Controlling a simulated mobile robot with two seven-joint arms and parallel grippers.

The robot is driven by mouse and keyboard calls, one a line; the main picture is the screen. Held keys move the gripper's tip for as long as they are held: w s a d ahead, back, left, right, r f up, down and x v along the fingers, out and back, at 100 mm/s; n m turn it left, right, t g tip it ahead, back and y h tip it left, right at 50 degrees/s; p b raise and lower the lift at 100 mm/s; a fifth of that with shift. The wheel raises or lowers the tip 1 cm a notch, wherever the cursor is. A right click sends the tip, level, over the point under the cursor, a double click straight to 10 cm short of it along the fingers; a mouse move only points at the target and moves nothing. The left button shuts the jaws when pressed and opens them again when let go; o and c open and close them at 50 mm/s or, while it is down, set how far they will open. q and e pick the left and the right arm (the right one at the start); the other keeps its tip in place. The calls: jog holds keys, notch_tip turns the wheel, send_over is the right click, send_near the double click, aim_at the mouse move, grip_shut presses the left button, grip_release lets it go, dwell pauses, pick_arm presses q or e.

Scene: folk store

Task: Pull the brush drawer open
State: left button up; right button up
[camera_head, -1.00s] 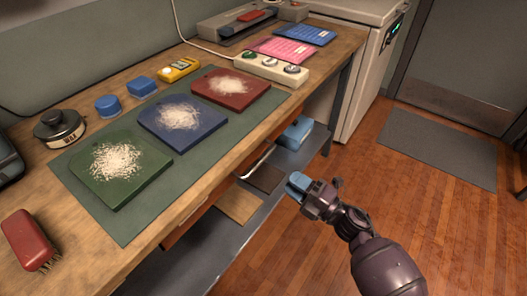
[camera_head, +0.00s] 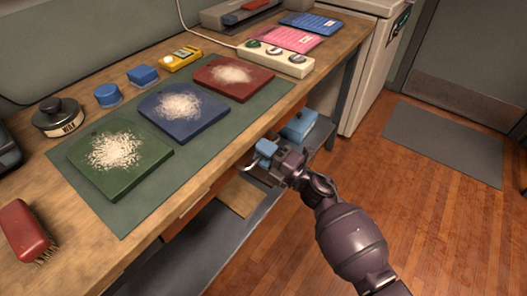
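The wooden workbench (camera_head: 85,255) has a drawer front (camera_head: 190,205) under its front edge, partly hidden by the bench top. A pale metal bar handle (camera_head: 249,163) shows beneath the edge. My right gripper (camera_head: 262,158), dark with blue fingertip pads, is at this handle, and its fingers cover part of it. I cannot tell whether it touches the handle or how far its fingers are apart. The drawer looks shut. A red brush (camera_head: 27,232) lies on the bench at the left. My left gripper is out of view.
Green (camera_head: 120,165), blue (camera_head: 182,112) and red (camera_head: 233,77) boards with pale shavings lie on a green mat (camera_head: 120,222). A lower shelf (camera_head: 240,235) holds a blue box (camera_head: 299,126) and a brown board (camera_head: 238,197).

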grip_shut()
dwell(0.3)
pick_arm(q)
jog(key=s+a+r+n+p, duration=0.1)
jog(key=p, duration=0.3)
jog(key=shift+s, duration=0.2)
pick_arm(e)
jog(key=r+v, duration=0.3)
jog(key=v, duration=1.2)
jog(key=d+r+v, duration=0.1)
jog(key=r+v, duration=0.1)
jog(key=v, duration=1.3)
jog(key=shift+s+r, duration=0.35)
jog(key=shift+s, duration=0.1)
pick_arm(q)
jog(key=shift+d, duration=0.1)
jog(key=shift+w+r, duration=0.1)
pick_arm(e)
grip_release()
